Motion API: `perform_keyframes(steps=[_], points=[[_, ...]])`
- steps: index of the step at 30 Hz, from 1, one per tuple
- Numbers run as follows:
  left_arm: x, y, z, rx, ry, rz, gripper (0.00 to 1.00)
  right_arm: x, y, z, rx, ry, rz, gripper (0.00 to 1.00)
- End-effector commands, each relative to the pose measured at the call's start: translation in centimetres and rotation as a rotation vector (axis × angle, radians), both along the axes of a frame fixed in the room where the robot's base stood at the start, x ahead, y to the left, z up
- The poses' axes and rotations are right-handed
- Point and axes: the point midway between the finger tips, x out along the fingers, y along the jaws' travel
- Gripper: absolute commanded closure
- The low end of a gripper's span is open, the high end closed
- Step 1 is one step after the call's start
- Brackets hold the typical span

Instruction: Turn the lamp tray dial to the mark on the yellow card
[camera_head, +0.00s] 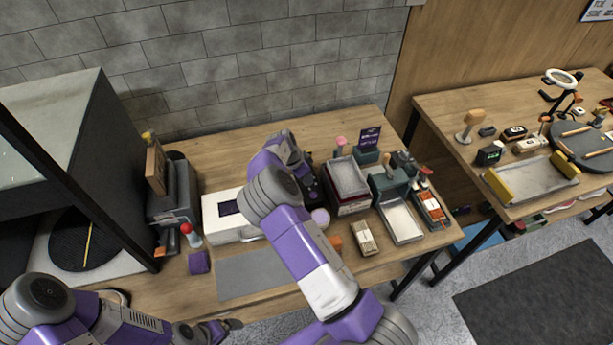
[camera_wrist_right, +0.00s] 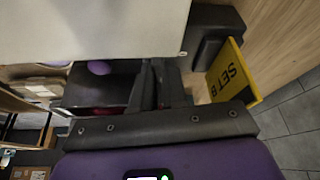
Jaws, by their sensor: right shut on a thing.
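My right gripper (camera_wrist_right: 158,88) is shut, its two dark fingers close together in the right wrist view. What sits between the fingertips is hidden, and I cannot make out the dial. The yellow card (camera_wrist_right: 232,72), marked "SET B", stands to the right of the fingers, beside a dark block. In the head view my right arm reaches over the middle of the table, and its purple wrist covers much of the spot where it works. My left gripper (camera_head: 222,328) is low at the left, by the table's front edge; its jaws are unclear.
A white box (camera_head: 222,228) stands left of my right arm. A grey mat (camera_head: 240,275) lies in front of it. A grey tray (camera_head: 401,222) and an orange-edged box (camera_head: 432,210) stand at the right. A second table (camera_head: 440,118) is further right.

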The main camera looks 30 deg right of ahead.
Motion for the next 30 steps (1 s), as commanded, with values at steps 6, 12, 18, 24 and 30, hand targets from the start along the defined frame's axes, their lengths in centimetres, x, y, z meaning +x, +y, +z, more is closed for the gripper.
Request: perform_keyframes(steps=[6, 12, 18, 24, 30], points=[[0.0, 0.0, -1.2, 0.000, 0.000, 0.000, 0.05, 0.2, -0.1, -0.2, -0.001, -0.003, -0.206, 1.00], [0.0, 0.0, -2.1, 0.000, 0.000, 0.000, 0.05, 0.3, -0.1, -0.2, 0.000, -0.002, -0.389, 1.00], [0.0, 0.0, -2.6, 0.000, 0.000, 0.000, 0.05, 0.4, -0.2, -0.1, 0.001, -0.003, -0.544, 1.00], [0.0, 0.0, -3.0, 0.000, 0.000, 0.000, 0.05, 0.4, -0.2, -0.1, 0.002, -0.003, -0.654, 1.00], [0.0, 0.0, -3.2, 0.000, 0.000, 0.000, 0.05, 0.4, -0.2, 0.0, 0.001, -0.003, -0.717, 1.00]])
